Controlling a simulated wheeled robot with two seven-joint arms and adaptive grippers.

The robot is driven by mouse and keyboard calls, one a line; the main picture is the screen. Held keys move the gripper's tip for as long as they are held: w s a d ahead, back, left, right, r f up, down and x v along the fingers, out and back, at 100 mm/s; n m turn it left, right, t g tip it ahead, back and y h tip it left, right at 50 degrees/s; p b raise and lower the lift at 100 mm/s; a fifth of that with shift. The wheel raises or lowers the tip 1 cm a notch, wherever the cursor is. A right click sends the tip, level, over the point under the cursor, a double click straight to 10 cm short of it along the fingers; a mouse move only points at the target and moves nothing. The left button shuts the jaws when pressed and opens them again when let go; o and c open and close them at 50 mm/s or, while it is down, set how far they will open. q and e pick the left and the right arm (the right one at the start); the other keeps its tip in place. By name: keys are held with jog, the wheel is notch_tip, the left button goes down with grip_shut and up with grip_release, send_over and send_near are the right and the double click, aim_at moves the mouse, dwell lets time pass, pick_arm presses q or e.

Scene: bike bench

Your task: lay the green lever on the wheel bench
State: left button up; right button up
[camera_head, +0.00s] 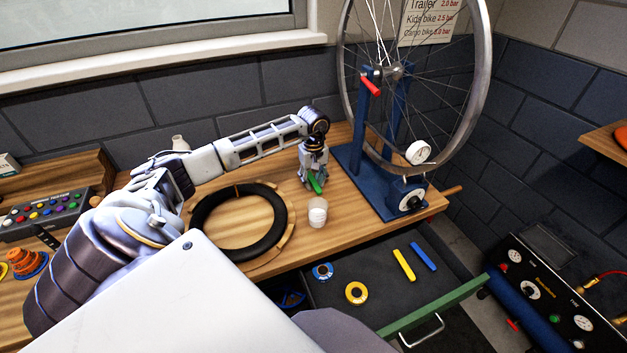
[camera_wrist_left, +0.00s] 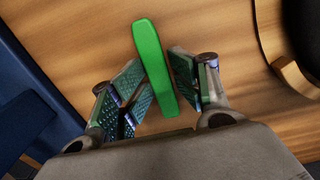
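My left gripper (camera_head: 314,178) points down over the wooden wheel bench (camera_head: 277,258), between the tyre and the blue wheel stand. The green lever (camera_head: 315,184) is at its fingertips. I cannot tell whether the lever touches the bench top. My right gripper is not in view.
A white cup (camera_head: 318,213) stands just in front of the left gripper. A black tyre (camera_head: 207,243) lies to the left. The blue stand (camera_head: 372,190) with the upright wheel is to the right. An open drawer (camera_head: 375,290) holds yellow and blue levers and rings.

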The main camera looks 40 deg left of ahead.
aim_at(313, 181)
pick_arm(q)
jog(key=shift+s+d+f, duration=0.1)
jog(key=shift+r+p, duration=0.35)
notch_tip(313, 181, up, 12)
jog(key=b, duration=0.1)
dwell(0.3)
jog(key=shift+r, duration=0.1)
dwell(1.5)
